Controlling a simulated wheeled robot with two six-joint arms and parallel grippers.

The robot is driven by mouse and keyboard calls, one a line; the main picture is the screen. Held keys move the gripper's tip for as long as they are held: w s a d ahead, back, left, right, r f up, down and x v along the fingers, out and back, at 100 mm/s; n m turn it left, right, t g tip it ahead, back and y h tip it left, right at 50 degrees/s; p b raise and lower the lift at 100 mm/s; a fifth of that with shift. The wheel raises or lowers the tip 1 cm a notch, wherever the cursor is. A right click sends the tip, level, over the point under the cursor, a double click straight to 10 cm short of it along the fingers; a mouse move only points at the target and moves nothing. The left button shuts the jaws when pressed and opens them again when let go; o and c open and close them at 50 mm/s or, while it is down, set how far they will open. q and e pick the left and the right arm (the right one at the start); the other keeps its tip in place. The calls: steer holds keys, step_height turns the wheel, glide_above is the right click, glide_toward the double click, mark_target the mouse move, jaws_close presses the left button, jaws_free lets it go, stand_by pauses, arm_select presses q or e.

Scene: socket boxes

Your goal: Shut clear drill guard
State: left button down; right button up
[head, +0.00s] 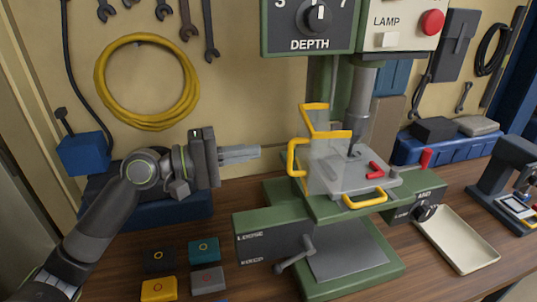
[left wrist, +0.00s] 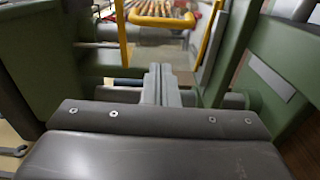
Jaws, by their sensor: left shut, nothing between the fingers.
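The clear drill guard (head: 325,172), with yellow edges and a yellow side handle (head: 291,157), stands upright on the green drill press to the left of the chuck and drill bit (head: 353,148). The grey work plate with a red clamp is exposed to its right. My left gripper (head: 257,152) is shut and empty, left of the handle and pointing right toward it, with a gap between. In the left wrist view, its closed fingers (left wrist: 158,72) show below a yellow bar (left wrist: 160,20). My right gripper is out of view.
The press base (head: 345,262) stands on a wooden bench. Several small coloured blocks (head: 208,279) lie at the front left. A cream tray (head: 456,240) lies at the right. A blue box (head: 84,153) stands behind my left arm. A control panel (head: 310,25) hangs above.

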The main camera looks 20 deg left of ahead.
mark_target(310, 149)
arm_select(q)
steer(key=shift+d+p, duration=0.35)
steer(key=shift+d, duration=2.05)
steer(key=shift+s, duration=0.1)
